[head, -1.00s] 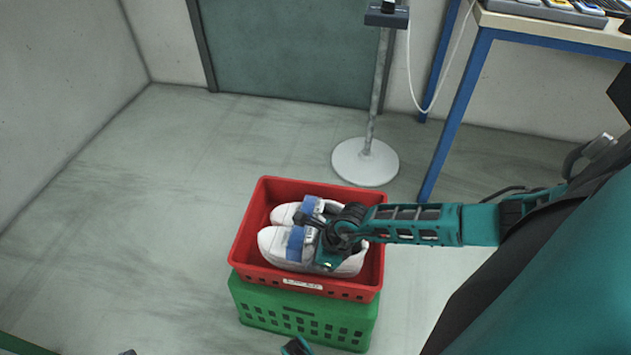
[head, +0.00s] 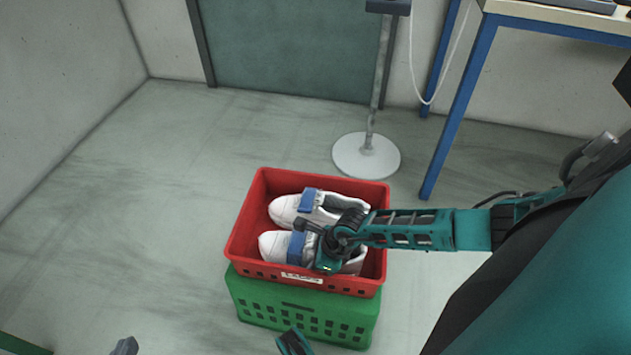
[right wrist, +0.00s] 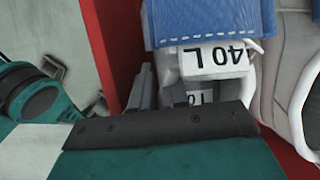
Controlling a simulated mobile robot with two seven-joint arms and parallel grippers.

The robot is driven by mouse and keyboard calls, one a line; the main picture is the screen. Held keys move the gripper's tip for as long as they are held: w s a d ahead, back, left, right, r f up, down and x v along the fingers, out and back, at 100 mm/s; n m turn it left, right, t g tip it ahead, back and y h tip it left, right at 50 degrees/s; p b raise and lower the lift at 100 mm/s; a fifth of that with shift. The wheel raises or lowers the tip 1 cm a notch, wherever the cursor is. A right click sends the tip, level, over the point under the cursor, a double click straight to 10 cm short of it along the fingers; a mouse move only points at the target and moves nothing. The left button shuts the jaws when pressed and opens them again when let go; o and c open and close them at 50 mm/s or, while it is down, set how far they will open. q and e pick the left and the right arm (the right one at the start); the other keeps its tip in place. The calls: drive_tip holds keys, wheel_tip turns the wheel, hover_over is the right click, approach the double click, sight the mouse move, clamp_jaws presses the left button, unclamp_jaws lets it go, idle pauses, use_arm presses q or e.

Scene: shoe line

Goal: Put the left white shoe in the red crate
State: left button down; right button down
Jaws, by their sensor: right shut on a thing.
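The red crate (head: 240,232) stands on a green crate in the head view. Two white shoes with blue straps lie in it side by side: the nearer one (head: 273,246) and the farther one (head: 290,208). My right gripper (head: 318,236) is inside the crate, shut on the nearer shoe. In the right wrist view this shoe's label (right wrist: 213,58) reads "40 L", under a blue strap; part of the other shoe (right wrist: 285,75) shows to the right.
The green crate (head: 300,315) is under the red one. A stand with a round white base (head: 366,157) is behind them. A blue-legged table (head: 460,95) is at the upper right.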

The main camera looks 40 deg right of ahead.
drive_tip(key=c, duration=1.1)
unclamp_jaws()
drive_tip(key=shift+o, duration=0.2)
drive_tip(key=shift+s, duration=0.1)
drive_tip(key=p+v, duration=0.6)
drive_tip(key=v, duration=0.5)
drive_tip(key=shift+d+r, duration=0.15)
drive_tip(key=shift+r, duration=0.15)
use_arm(q)
drive_tip(key=shift+s+a+r+y, duration=0.25)
drive_tip(key=shift+a+r, duration=0.25)
drive_tip(key=shift+r, duration=0.2)
drive_tip(key=shift+s+a+r+y, duration=0.15)
drive_tip(key=shift+s+a+r, duration=0.1)
drive_tip(key=shift+a+r, duration=0.35)
use_arm(e)
drive_tip(key=shift+s+d+r, duration=0.15)
drive_tip(key=shift+d+r, duration=0.05)
drive_tip(key=shift+r, duration=0.4)
use_arm(q)
drive_tip(key=shift+d, duration=0.1)
